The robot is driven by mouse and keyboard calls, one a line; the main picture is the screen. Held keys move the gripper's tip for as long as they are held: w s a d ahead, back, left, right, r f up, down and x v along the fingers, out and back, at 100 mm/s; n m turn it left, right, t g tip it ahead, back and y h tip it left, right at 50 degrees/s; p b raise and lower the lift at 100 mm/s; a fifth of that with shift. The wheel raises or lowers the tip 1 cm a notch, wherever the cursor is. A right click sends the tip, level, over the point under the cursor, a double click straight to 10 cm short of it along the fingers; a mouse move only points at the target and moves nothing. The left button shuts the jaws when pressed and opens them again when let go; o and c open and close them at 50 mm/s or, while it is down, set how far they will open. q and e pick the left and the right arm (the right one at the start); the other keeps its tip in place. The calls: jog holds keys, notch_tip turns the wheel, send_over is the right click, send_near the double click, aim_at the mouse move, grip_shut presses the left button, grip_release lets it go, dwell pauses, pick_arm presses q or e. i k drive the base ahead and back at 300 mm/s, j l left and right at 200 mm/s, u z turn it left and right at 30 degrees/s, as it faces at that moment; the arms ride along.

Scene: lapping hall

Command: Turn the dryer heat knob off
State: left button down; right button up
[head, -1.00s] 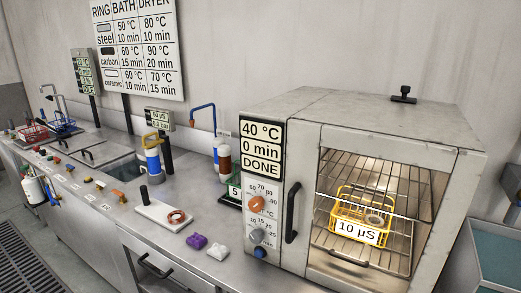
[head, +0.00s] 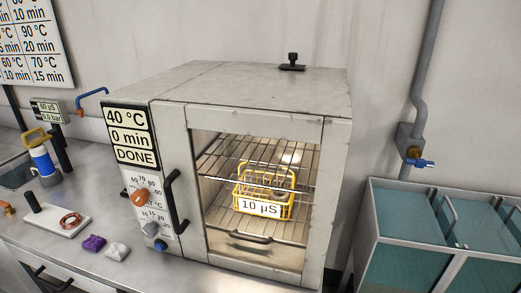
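The dryer (head: 250,88) is a grey box oven on the steel counter, with its glass door shut. Its display (head: 129,133) reads 40 °C, 0 min, DONE. The orange heat knob (head: 139,198) is on the front panel below the display, beside a temperature scale; its exact setting is too small to read. A grey knob (head: 150,229) and a blue button (head: 160,245) are below it. A black door handle (head: 175,201) is just right of the knobs. Inside, a yellow basket (head: 265,203) labelled 10 µS stands on a wire rack. Neither gripper is in view.
A white board with a copper-coloured ring (head: 70,219), a purple piece (head: 93,243) and a white piece (head: 117,251) lie on the counter left of the dryer. Teal-panelled tanks (head: 405,212) stand at the right, under a wall pipe with a blue valve (head: 420,163).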

aim_at(139, 198)
jog(key=j+u, duration=0.2)
jog(key=u, duration=0.2)
jog(key=i+j+u, duration=0.15)
jog(key=u, duration=0.25)
jog(key=i+j+u, duration=0.1)
jog(key=u, duration=0.35)
jog(key=j, duration=0.1)
